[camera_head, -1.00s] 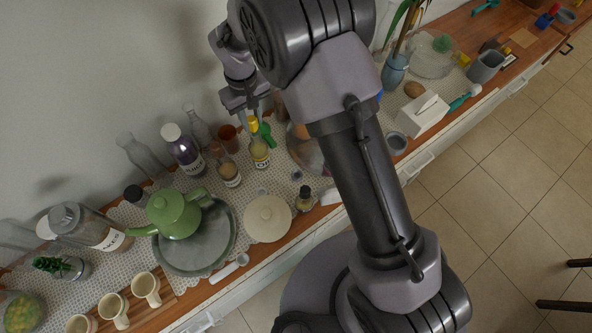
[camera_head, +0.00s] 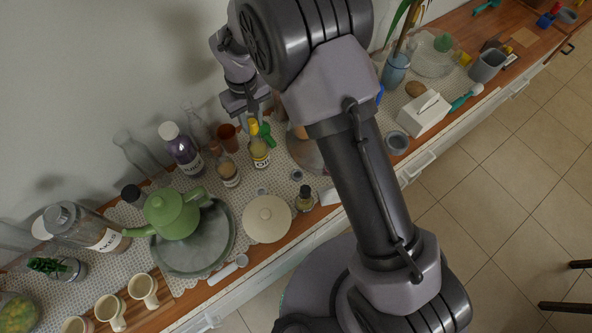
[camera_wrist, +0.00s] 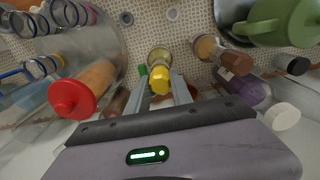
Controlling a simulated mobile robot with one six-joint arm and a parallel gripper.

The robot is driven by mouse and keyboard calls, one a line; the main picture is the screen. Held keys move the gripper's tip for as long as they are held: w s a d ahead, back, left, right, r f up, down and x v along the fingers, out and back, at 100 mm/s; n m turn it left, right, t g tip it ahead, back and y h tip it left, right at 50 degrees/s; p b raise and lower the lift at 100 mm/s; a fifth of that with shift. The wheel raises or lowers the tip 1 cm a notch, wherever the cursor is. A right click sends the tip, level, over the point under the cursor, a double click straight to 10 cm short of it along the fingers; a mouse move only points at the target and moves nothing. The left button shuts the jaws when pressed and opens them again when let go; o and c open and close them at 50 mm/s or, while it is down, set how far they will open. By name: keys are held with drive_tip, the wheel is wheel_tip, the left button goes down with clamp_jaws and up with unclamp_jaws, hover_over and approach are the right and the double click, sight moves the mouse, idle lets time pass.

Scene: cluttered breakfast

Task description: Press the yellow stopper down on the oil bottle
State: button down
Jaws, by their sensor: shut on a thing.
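The oil bottle (camera_head: 259,154) stands upright on the patterned cloth, with a dark and yellow label. Its yellow stopper (camera_head: 253,127) is at the top of the neck, and it also shows in the wrist view (camera_wrist: 160,83). My gripper (camera_head: 247,116) comes down from above at the bottle's top. In the wrist view, the two fingers of my gripper (camera_wrist: 162,88) stand on either side of the stopper and are shut on it. The fingers and the steep angle hide how far the stopper sits in the neck.
A green-handled thing (camera_head: 267,134) is close beside the bottle on the right. A brown-capped jar (camera_head: 229,174) and a purple bottle (camera_head: 183,152) stand to the left. A green teapot (camera_head: 172,214) stands farther left.

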sight(252, 121)
drive_tip(key=shift+f, duration=0.2)
drive_tip(key=c, duration=1.1)
unclamp_jaws()
drive_tip(key=shift+c, duration=1.1)
wheel_tip(252, 121, up, 7)
drive_tip(key=p, duration=0.5)
drive_tip(key=shift+r, duration=0.15)
